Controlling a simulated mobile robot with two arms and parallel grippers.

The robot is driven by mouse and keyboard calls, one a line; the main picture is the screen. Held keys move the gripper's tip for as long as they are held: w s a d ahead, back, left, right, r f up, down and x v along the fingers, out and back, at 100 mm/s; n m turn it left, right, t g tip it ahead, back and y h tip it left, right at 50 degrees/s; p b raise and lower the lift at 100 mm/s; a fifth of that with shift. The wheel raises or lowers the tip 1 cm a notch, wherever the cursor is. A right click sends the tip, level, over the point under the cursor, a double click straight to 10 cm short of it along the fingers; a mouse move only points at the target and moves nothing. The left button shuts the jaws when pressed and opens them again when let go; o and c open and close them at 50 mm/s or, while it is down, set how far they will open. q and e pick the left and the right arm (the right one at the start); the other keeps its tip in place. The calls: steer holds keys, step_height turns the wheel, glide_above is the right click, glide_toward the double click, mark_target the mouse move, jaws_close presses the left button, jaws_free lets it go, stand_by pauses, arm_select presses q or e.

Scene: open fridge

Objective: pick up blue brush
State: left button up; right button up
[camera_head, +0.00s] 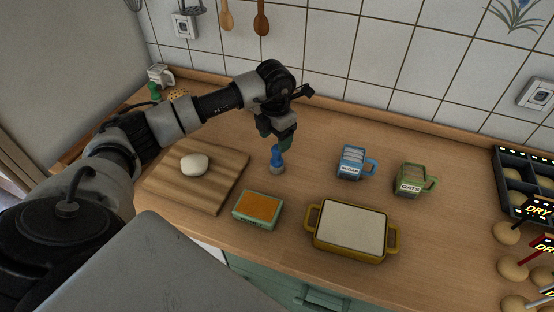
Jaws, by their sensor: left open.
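The blue brush (277,156) stands upright on the wooden counter, with a blue handle on top and a paler base. My left gripper (276,138) points down right above the brush handle. Its fingers are dark and small here, and they partly cover the top of the handle. It is open. I cannot tell whether the fingers touch the handle or are around it. My right gripper does not show.
A cutting board (222,180) with pale dough (194,165) lies left. An orange-filled box (258,209) and a yellow baking dish (313,226) stand in front. A blue mug (349,162) and green mug (409,179) stand right. A dark tray (512,203) is far right.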

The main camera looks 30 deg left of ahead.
mark_target(277, 159)
arm_select(q)
steer(key=shift+w+f, duration=0.1)
steer(key=shift+f, duration=0.25)
steer(key=f+p, duration=0.1)
steer(key=f, duration=0.1)
steer(key=f+p, duration=0.1)
steer(key=shift+w+f, duration=0.2)
steer(key=shift+f, duration=0.7)
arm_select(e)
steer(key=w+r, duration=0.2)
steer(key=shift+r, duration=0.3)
arm_select(q)
steer(key=shift+c, duration=1)
steer(key=c, duration=0.8)
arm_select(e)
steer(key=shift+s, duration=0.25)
arm_select(q)
steer(key=shift+r, duration=0.1)
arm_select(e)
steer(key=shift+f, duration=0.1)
